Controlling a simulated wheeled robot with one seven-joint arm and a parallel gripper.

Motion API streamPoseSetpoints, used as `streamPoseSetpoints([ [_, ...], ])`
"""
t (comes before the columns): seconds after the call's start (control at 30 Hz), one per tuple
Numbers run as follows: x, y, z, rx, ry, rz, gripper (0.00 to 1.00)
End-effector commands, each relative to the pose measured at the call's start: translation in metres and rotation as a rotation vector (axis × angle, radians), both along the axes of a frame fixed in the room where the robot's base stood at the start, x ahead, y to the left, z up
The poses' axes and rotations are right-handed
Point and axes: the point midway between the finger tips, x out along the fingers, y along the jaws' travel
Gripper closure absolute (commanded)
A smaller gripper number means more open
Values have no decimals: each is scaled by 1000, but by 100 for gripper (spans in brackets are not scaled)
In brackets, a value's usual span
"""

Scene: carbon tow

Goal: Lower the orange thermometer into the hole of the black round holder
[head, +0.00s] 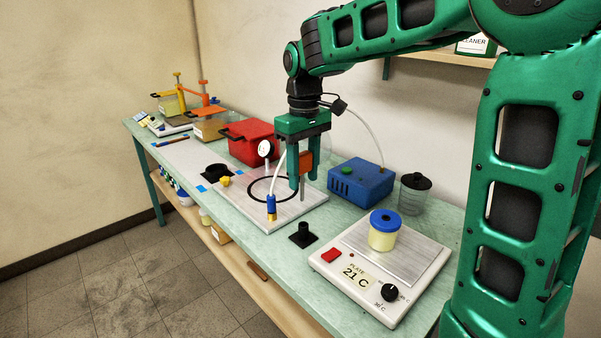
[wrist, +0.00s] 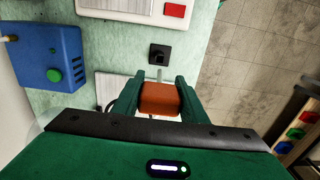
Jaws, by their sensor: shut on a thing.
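My gripper (head: 302,181) is shut on the orange thermometer (head: 306,161). The thermometer is an orange block with a thin grey probe hanging below, roughly upright, above the pale plate with a black ring. In the wrist view the orange block (wrist: 160,98) sits between the fingers of my gripper (wrist: 160,84), its probe pointing away. The black holder (head: 303,235) stands on the bench in front of and below the gripper, apart from the probe. It has a square base and a round upright collar; it also shows in the wrist view (wrist: 159,54). Its hole is too small to make out clearly.
A hot plate (head: 325,262) reading 21 C, carrying a blue-lidded jar (head: 383,231), stands right of the holder. A blue box (head: 361,181) and a dark-lidded clear cup (head: 415,194) are behind. The ringed plate (head: 312,209) bears a blue-and-yellow hose fitting (head: 271,207).

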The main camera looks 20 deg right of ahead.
Motion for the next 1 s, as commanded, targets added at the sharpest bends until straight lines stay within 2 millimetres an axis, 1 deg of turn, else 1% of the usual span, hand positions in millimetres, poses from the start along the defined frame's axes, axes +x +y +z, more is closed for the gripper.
streamPoseSetpoints([
  [0.17,-4,-3,1,0,-1,-3,83],
  [0.7,-3,-3,-42,0,0,-2,83],
  [0.83,-3,-3,-51,0,2,-2,83],
  [1.0,-3,-2,-57,0,0,-1,83],
])
